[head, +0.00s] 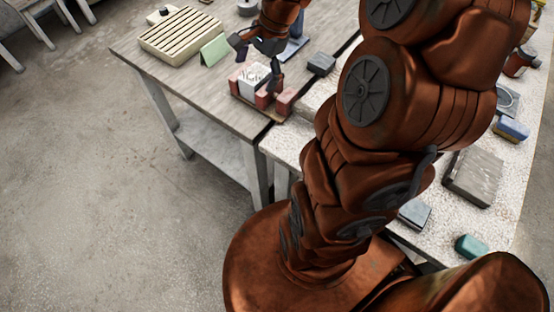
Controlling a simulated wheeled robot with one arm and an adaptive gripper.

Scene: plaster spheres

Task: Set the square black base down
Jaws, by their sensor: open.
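My gripper (257,61) is at the top of the head view, above the far wooden table, with its dark fingers spread open and nothing seen between them. A small dark, squarish block (321,64) lies on the table to the right of my gripper, apart from it. It may be the square black base, but I cannot tell for sure. Directly below my gripper stand red blocks (285,102) and a white printed piece (255,79). I cannot tell if a finger touches them.
A cream slatted rack (182,33) and a green folded card (215,50) stand left of my gripper. The near speckled table holds a grey slab (474,176), a blue-and-tan block (512,130) and a teal block (471,246). My arm hides much between.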

